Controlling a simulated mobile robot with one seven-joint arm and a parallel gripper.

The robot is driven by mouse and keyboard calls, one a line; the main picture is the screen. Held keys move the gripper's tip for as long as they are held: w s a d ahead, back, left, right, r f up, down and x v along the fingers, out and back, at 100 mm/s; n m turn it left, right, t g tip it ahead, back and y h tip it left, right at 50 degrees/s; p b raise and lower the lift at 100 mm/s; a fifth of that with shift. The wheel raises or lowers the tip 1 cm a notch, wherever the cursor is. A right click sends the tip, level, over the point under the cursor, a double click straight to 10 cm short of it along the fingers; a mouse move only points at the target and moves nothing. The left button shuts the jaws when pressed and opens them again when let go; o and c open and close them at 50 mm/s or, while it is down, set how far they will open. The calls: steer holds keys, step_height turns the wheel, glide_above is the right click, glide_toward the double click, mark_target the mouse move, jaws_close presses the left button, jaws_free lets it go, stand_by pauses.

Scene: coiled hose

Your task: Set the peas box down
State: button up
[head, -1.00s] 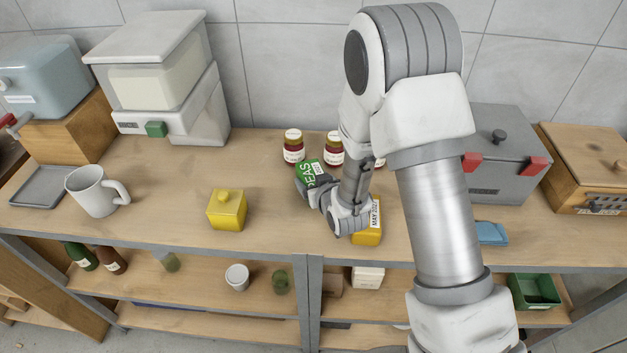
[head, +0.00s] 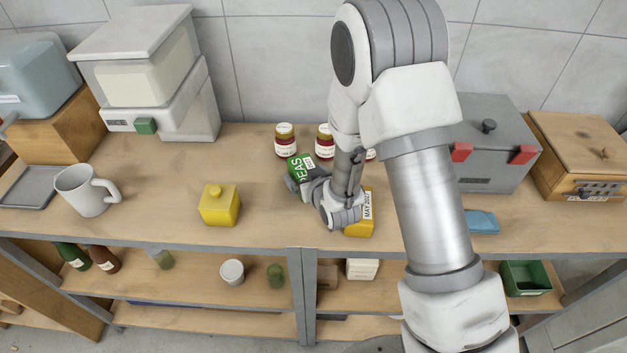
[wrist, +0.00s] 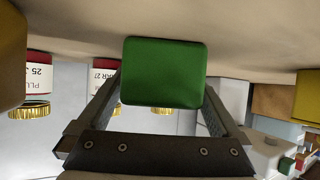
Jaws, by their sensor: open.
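The green peas box (head: 302,166) stands on the wooden worktop, just in front of the jars. Its plain green face (wrist: 164,72) shows in the wrist view between my two fingers, against the worktop. My gripper (head: 306,180) is open around the box, with a finger on each side. In the wrist view a gap shows beside the box on the right; on the left the finger is close to it, and I cannot tell if they touch. My fingers hide the lower part of the box in the head view.
Jars with red contents (head: 285,141) stand behind the box. A yellow box with a date label (head: 361,222) stands close by my wrist on the right. A grey case (head: 490,150) stands right.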

steer(key=v, duration=0.9)
steer(key=shift+r, duration=0.15)
steer(key=shift+r+p, duration=0.1)
steer(key=shift+p, duration=1.05)
steer(key=shift+s+r+p, duration=0.1)
steer(key=shift+p, duration=0.45)
steer(key=p, duration=0.3)
steer(key=shift+s+d+r, duration=0.15)
steer(key=shift+s, duration=0.1)
steer(key=p, duration=0.2)
steer(key=s+p, duration=0.1)
steer(key=p, duration=0.1)
steer(key=shift+s+d+r+p, duration=0.2)
steer(key=shift+d+p, duration=0.15)
